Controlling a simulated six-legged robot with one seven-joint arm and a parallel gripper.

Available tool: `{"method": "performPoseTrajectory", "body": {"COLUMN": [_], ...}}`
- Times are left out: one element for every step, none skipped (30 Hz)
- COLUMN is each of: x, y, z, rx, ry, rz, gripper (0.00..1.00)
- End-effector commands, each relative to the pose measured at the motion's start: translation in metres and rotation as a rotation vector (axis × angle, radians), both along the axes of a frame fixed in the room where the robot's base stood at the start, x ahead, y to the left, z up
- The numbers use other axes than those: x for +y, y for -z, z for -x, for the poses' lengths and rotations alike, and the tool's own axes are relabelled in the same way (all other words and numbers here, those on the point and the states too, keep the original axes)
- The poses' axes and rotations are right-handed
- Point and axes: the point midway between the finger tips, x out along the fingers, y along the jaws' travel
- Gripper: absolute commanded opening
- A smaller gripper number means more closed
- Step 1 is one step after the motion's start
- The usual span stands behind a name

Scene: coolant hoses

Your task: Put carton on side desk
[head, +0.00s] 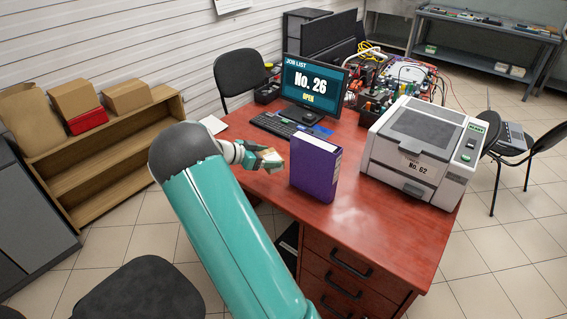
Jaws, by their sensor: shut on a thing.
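My gripper (258,157) is at the end of my teal arm, above the left part of the red-brown desk (350,228). It is shut on a small cream and tan thing (271,157), which looks like a small carton. The fingers and the arm's wrist hide part of it. I cannot tell whether it touches the desk top. No label marks which surface is the side desk.
A purple binder (314,163) stands upright just right of my gripper. A keyboard (283,126), a monitor (312,82) and a white printer (421,150) are on the desk. Brown boxes (75,97) sit on a wooden shelf (120,150). Chairs stand around.

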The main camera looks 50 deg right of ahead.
Motion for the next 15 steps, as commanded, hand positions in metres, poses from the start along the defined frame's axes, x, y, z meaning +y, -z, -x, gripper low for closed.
{"method": "performPoseTrajectory", "body": {"x": [-0.012, -0.018, -0.026, -0.032, -0.035, -0.041, -0.045, -0.049, -0.054, -0.057, -0.060, -0.063, -0.065, -0.066, -0.067], "y": [0.007, 0.009, 0.013, 0.017, 0.024, 0.032, 0.038, 0.043, 0.049, 0.053, 0.057, 0.061, 0.063, 0.065, 0.067], "z": [-0.003, -0.006, -0.010, -0.012, -0.014, -0.016, -0.018, -0.020, -0.022, -0.024, -0.024, -0.027, -0.028, -0.028, -0.029], "rx": [0.001, 0.002, 0.001, 0.002, 0.004, 0.003, 0.004, 0.003, 0.003, 0.002, 0.003, 0.001, 0.002, 0.002, 0.001], "ry": [0.003, 0.003, 0.002, 0.003, 0.000, 0.002, 0.001, 0.001, 0.001, 0.000, 0.001, 0.000, -0.002, -0.002, -0.001], "rz": [0.000, 0.001, 0.001, 0.001, 0.000, 0.000, -0.001, -0.001, -0.001, 0.000, 0.000, 0.001, 0.001, 0.001, 0.001], "gripper": [0.54, 0.54, 0.54, 0.54, 0.54, 0.54, 0.54, 0.54, 0.54, 0.54, 0.54, 0.54, 0.54, 0.54, 0.54]}}
